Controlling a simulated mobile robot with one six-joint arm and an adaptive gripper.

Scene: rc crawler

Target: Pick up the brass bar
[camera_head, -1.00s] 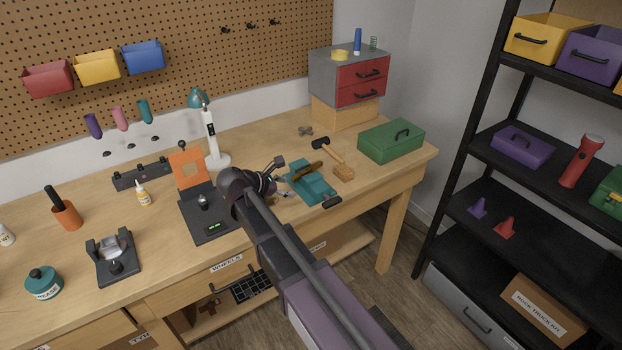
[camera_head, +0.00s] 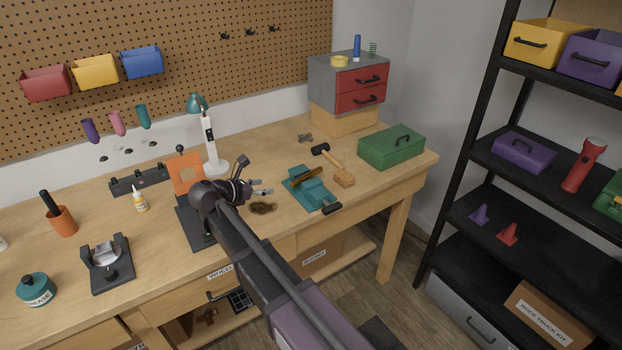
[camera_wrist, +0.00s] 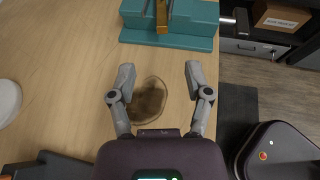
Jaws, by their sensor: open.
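A teal vise (camera_head: 311,192) stands on the workbench, and a brass-brown bar (camera_head: 306,177) lies across its top, held at or between its jaws; I cannot tell which. My gripper (camera_head: 266,187) is just left of the vise in the head view, open and empty, apart from the bar. In the wrist view the two fingers (camera_wrist: 159,76) are spread wide over the bench top. The bar (camera_wrist: 162,17) shows at the top edge there, partly cut off, with the teal vise (camera_wrist: 140,37) around its lower end.
A dark brown stain (camera_head: 263,208) is on the wood below my gripper. A green toolbox (camera_head: 392,149) stands farther right. A black stand with an orange plate (camera_head: 186,172) is left of my gripper.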

